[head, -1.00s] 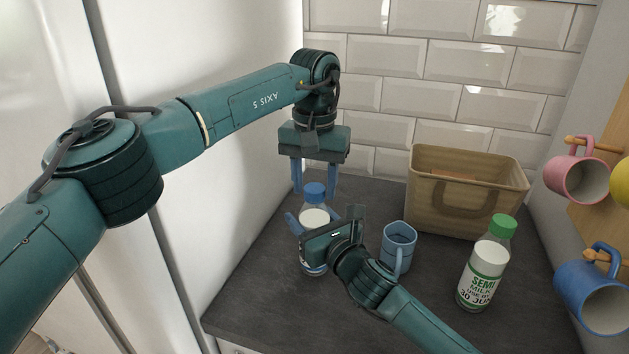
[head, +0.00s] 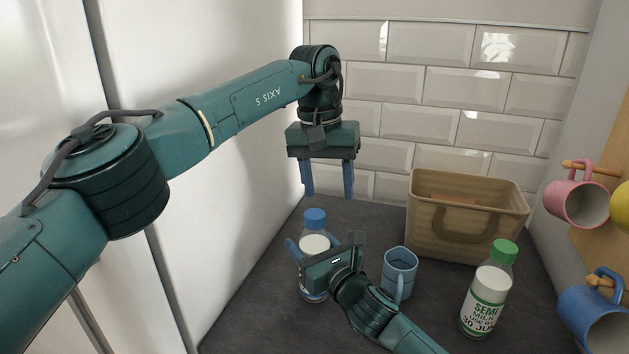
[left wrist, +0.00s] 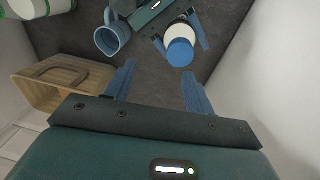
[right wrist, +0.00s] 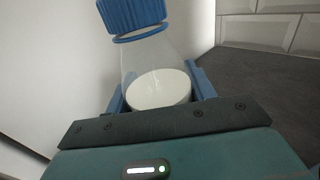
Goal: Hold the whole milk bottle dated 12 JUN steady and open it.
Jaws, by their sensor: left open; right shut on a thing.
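A milk bottle with a blue cap (head: 315,216) stands on the worktop, upright, its cap on. Its white milk (right wrist: 158,90) shows through the clear body in the right wrist view. My right gripper (head: 324,247) is shut around the bottle's body from the front and hides most of its label, so I cannot read the date. My left gripper (head: 327,190) is open and empty, pointing down above the cap and slightly right of it in the head view. In the left wrist view, the cap (left wrist: 180,52) lies beyond the fingertips, apart from them.
A blue mug (head: 399,272) stands close right of my right gripper. A green-capped SEMI milk bottle (head: 486,300), dated 30 JUN, stands further right. A tan basket (head: 465,232) is behind. Mugs (head: 575,203) hang at right. A white wall rises at left.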

